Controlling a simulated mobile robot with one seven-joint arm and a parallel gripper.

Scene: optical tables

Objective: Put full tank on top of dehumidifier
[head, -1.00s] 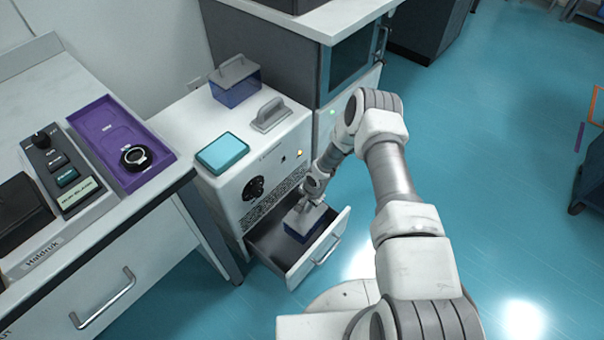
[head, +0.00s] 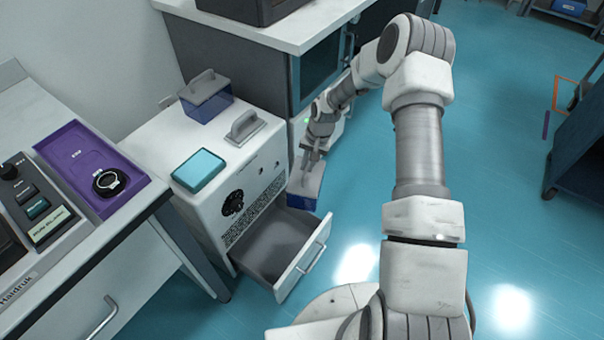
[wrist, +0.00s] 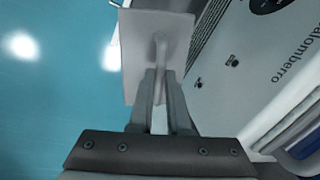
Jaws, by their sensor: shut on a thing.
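My gripper (head: 310,158) is shut on the handle of a blue tank (head: 308,186) with a grey lid. It holds the tank in the air to the right of the white dehumidifier (head: 150,140), above the floor. The wrist view shows my gripper (wrist: 160,90) pinching the handle of the tank, whose pale lid (wrist: 136,50) hides the body below. The dehumidifier's front drawer (head: 305,262) is pulled open and looks empty. A second tank (head: 207,105), see-through blue with a grey lid, stands at the back of the dehumidifier's top.
A grey handle (head: 246,127) and a teal box (head: 198,168) take up parts of the dehumidifier's top. A dark cabinet (head: 230,65) stands behind it. A table with a purple tray (head: 75,155) is on the left. Open floor lies to the right.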

